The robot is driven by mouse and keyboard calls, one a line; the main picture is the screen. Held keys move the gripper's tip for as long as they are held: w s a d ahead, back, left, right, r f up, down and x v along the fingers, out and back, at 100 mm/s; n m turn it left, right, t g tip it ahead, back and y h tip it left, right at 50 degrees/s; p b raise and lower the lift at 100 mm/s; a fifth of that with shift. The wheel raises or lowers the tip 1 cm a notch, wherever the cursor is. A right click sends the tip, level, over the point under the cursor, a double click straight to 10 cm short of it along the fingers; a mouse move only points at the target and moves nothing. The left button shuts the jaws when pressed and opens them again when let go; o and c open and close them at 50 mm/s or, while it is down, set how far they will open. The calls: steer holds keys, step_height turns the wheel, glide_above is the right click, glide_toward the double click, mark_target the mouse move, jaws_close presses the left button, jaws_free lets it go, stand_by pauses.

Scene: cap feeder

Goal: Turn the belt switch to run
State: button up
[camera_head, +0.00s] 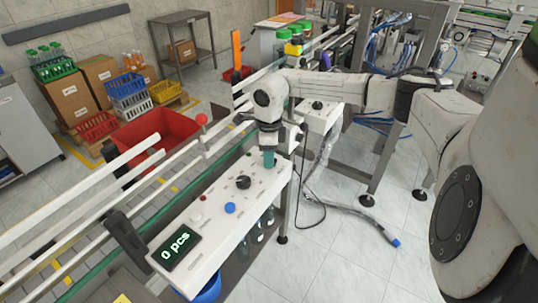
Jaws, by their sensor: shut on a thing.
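The white control panel (210,222) runs along the belt. It carries a black rotary knob (243,182), a blue button (230,208) and a small red button (202,197). My gripper (269,158) points down over the panel's far right end, to the right of the black knob and apart from it. It is shut on a small teal piece at its lower end. I cannot tell whether that piece is part of a switch. My wrist hides the panel's far corner. The display (175,248) reads "0 pcs".
A white box with a black knob (317,104) stands just behind my gripper. A rail and a red bin (165,135) are at left. A grey hose (335,208) lies on the floor. Bottles hang below the panel. The floor at front right is mostly clear.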

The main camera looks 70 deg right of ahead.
steer(key=c, duration=0.4)
steer(key=shift+o, duration=0.2)
